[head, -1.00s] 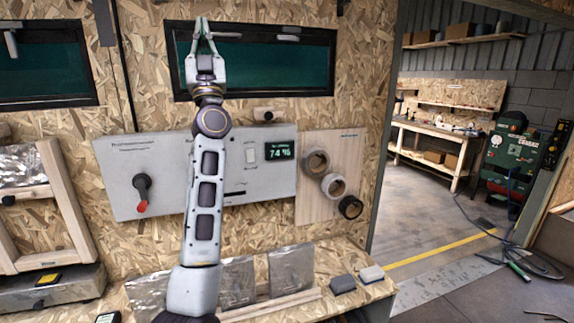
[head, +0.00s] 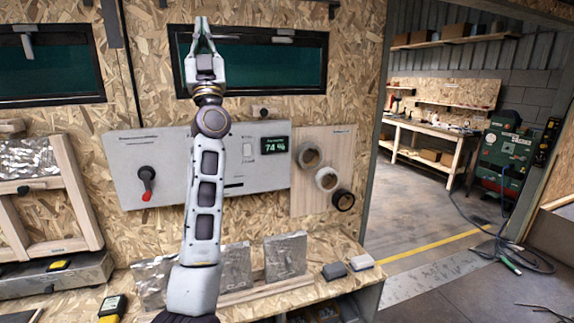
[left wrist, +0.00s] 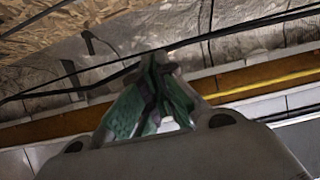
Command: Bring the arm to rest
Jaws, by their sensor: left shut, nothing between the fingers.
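My left gripper (head: 203,36) is raised in front of the dark window at the top of the head view, its fingers pointing up and meeting at the tips. It is shut and holds nothing. My left arm stands nearly upright in front of the grey control panel (head: 127,165) and hides part of it. In the left wrist view the green-padded fingers (left wrist: 155,95) come together below the ceiling. My right gripper does not show.
The panel has a red-tipped lever (head: 147,183) and a green display (head: 275,145). Tape rolls (head: 327,179) hang on a board to the right. Foil packs (head: 286,257) stand on the bench below.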

